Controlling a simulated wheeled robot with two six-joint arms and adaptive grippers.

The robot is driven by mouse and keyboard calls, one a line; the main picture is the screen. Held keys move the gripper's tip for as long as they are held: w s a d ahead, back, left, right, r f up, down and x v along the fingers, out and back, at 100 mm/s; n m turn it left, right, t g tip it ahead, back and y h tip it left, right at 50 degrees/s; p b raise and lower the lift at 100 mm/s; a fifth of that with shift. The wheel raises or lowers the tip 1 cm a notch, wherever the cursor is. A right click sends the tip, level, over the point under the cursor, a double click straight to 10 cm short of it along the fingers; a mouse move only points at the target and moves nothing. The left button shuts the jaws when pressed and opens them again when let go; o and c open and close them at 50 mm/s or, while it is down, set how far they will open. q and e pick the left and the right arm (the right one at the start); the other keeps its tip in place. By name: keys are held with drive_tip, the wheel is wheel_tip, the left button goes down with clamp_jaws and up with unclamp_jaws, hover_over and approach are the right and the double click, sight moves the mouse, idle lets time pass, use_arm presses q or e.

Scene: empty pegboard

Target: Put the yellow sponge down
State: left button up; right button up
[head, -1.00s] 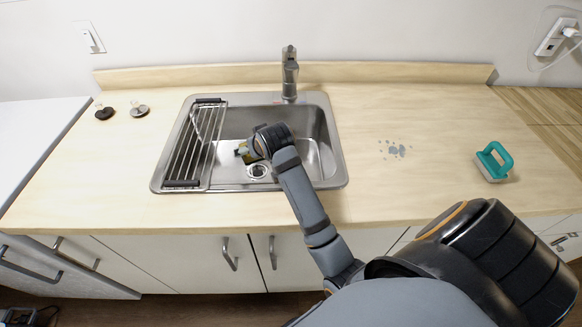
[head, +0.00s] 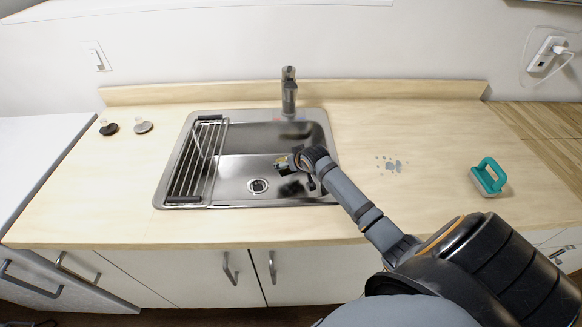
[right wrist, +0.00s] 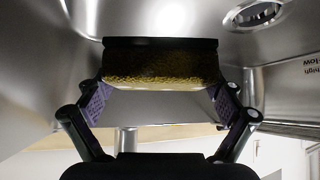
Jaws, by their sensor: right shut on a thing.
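The yellow sponge (right wrist: 160,68) has a dark layer on one side and sits between the fingers of my right gripper (right wrist: 160,95), which is shut on it. In the head view, the sponge (head: 282,163) shows as a small yellowish patch at the tip of my right gripper (head: 290,162). The gripper and sponge are over the basin of the steel sink (head: 235,142), up and to the right of the drain (head: 258,186). I cannot tell whether the sponge touches the sink. My left gripper is not in view.
A drying rack (head: 196,165) covers the sink's left side, and the faucet (head: 289,90) stands behind. A teal-handled scrubber (head: 488,178) and a wet spot (head: 392,166) lie on the right counter (head: 430,130). The front counter strip is clear.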

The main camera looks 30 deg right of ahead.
drive_tip(key=shift+a+f, duration=0.1)
drive_tip(key=shift+f, duration=1.3)
drive_tip(key=shift+f, duration=0.35)
drive_tip(key=shift+f, duration=0.25)
drive_tip(key=o, duration=0.6)
drive_tip(key=shift+c, duration=0.2)
drive_tip(key=shift+r, duration=0.45)
drive_tip(key=v, duration=0.7)
drive_tip(key=shift+s+r+p, duration=0.2)
drive_tip(key=shift+r+p, duration=0.1)
drive_tip(key=shift+p, duration=0.05)
